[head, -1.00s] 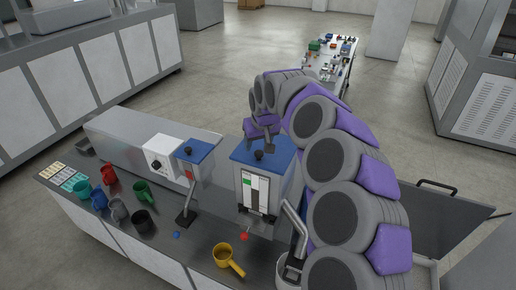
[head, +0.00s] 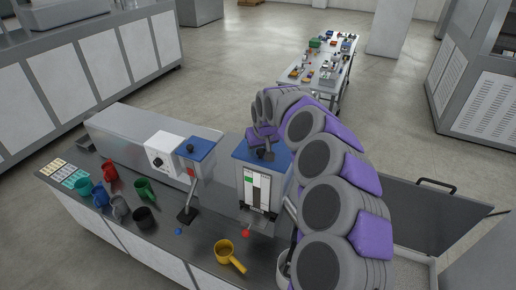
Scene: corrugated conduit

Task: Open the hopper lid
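The larger hopper (head: 257,190) is a grey box with a green-and-white level gauge on its front. Its blue lid (head: 283,158) lies flat and closed on top. My gripper (head: 264,153) is at the black knob on this lid, reaching down from the grey and purple arm. The fingers are small and dark and overlap the knob, so I cannot tell whether they are open or shut on it. A smaller dispenser to the left also has a closed blue lid (head: 203,149) with a black knob.
Several coloured cups stand at the counter's left, and a yellow cup (head: 225,249) sits near its front. A red knob (head: 246,233) juts out below the larger hopper. A grey bin with a raised lid (head: 425,215) is at right.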

